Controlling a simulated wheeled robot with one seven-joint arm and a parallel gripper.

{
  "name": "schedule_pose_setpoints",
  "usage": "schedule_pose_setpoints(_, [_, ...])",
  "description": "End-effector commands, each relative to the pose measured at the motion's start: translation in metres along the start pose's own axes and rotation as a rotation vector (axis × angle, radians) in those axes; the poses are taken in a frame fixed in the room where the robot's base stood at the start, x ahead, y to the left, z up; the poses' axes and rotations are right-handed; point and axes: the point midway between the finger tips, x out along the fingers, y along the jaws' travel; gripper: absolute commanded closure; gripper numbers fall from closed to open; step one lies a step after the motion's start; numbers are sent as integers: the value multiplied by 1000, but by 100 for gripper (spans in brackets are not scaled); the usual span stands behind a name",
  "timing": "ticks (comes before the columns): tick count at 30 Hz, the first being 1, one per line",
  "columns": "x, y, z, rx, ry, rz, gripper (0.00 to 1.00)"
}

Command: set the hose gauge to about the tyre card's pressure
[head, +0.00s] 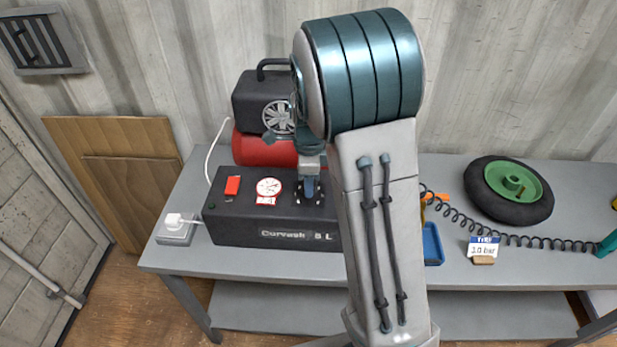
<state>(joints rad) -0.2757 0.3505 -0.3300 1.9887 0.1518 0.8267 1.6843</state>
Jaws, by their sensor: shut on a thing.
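The black compressor box (262,220), lettered "Curvash 8 L", stands on the grey bench. On its top are a red rocker switch (232,185) and a round gauge (268,187) with a white face and red markings; its needle is too small to read. My gripper (308,190) points down at the top of the box, right of the gauge, shut on a knob that it mostly hides. The tyre card (483,247) stands at the bench's front right; it seems to read "3.0 bar", but the first digit is blurred. The black tyre (509,191) with a green hub lies behind it.
A coiled black hose (520,240) runs across the right of the bench. A blue tray (432,244) is partly behind my arm. A white plug (174,220) sits in a socket at the left. The red tank (262,150) is behind the box.

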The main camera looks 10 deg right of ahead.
Motion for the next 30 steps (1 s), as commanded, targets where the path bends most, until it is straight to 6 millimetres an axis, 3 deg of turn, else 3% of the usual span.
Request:
schedule_pose_setpoints(20, [-1, -1, 1, 62, -2, -5, 85])
schedule_pose_setpoints(21, [-1, -1, 1, 62, -2, -6, 57])
schedule_pose_setpoints(23, [-1, -1, 1, 62, -2, -5, 41])
schedule_pose_setpoints(30, [-1, -1, 0, 62, -1, -3, 41])
